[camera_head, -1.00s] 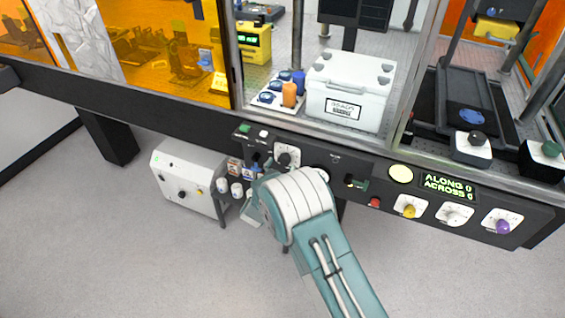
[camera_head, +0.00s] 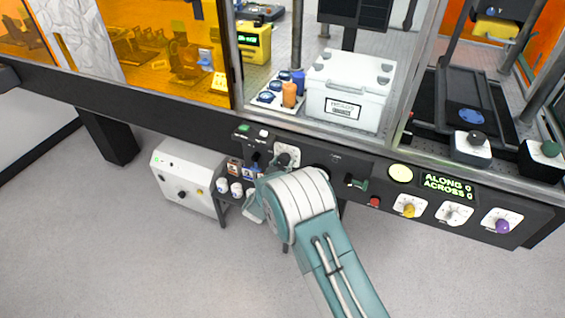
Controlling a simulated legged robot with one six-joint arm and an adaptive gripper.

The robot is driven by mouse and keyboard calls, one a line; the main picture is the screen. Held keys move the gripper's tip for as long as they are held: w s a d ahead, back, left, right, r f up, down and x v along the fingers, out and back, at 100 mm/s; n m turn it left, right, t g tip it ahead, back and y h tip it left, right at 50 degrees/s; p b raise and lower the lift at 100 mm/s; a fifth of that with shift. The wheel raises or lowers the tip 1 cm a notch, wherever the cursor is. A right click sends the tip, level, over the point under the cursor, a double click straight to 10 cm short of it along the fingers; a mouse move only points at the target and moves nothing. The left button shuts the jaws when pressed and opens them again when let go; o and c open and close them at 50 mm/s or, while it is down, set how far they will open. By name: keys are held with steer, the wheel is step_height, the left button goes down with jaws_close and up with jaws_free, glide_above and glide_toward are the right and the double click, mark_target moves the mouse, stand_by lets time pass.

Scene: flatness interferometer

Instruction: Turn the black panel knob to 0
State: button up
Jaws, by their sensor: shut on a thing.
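The black panel knob (camera_head: 284,159) sits on a small white dial plate on the left part of the dark front panel. My teal and white arm comes up from the bottom right, and its wrist hides the panel just below and right of this dial. My gripper (camera_head: 270,170) is at the knob, shut on it. The fingertips are small and partly hidden behind the wrist. The dial marks and the knob's pointer are too small to read.
The panel also carries a red button (camera_head: 374,202), a yellow knob (camera_head: 409,210), a white knob (camera_head: 453,215), a purple knob (camera_head: 502,226) and a green display (camera_head: 448,187) reading ALONG 0, ACROSS 0. A white cabinet (camera_head: 185,180) stands below left. The floor in front is clear.

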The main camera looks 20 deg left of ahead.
steer(key=shift+r, duration=0.1)
steer(key=o, duration=1.2)
steer(key=shift+a, duration=0.1)
steer(key=shift+c, duration=0.2)
steer(key=s, duration=1.2)
steer(key=shift+a, duration=0.35)
steer(key=shift+w, duration=0.1)
